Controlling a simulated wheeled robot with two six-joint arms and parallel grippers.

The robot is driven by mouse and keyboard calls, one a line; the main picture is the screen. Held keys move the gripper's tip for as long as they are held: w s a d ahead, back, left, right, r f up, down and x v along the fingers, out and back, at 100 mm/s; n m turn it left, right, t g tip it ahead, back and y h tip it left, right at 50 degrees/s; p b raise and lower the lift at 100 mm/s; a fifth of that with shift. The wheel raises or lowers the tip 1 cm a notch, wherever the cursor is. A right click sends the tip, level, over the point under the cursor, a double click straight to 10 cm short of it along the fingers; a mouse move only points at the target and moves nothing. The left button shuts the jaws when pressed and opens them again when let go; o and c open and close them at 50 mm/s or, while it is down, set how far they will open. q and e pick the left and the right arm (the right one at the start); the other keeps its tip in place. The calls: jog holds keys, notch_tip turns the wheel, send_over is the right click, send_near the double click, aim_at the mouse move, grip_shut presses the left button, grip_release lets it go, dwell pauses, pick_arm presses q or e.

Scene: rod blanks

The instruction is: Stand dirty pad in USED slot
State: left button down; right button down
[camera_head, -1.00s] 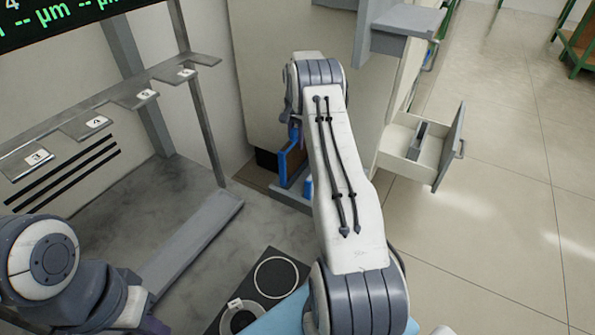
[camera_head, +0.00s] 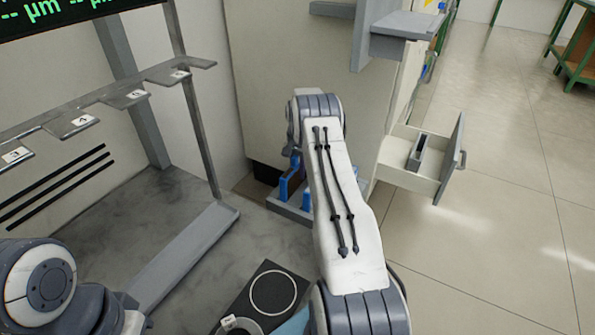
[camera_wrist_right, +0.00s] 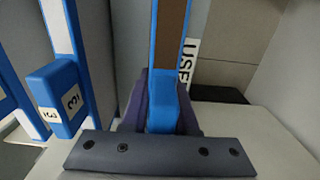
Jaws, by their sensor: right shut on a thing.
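The dirty pad (camera_wrist_right: 172,30) has a brown face in a blue frame and stands roughly upright in the right wrist view. My right gripper (camera_wrist_right: 163,103) is shut on its blue handle (camera_wrist_right: 163,110). A white USED label (camera_wrist_right: 187,62) shows just right of the pad; I cannot tell whether the pad's far end is seated in the slot. In the head view the blue-posted rack (camera_head: 292,210) shows partly behind my right arm, which hides most of the gripper and pad. My left arm shows at lower left, its gripper out of frame.
A blue-framed pad with a white face and numbered block (camera_wrist_right: 58,95) stands close left of the held pad. An open drawer (camera_head: 425,165) juts out at right. A numbered metal rail (camera_head: 85,120) is at left. A black plate with rings (camera_head: 262,295) lies on the bench.

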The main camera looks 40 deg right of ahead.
jog(key=shift+f, duration=0.35)
jog(key=c, duration=0.7)
grip_release()
jog(key=shift+r, duration=0.15)
jog(key=shift+r, duration=0.4)
notch_tip(320, 180, up, 11)
jog(key=p, duration=0.5)
jog(key=shift+r, duration=0.15)
jog(key=shift+r+p, duration=0.3)
jog(key=shift+r, duration=0.15)
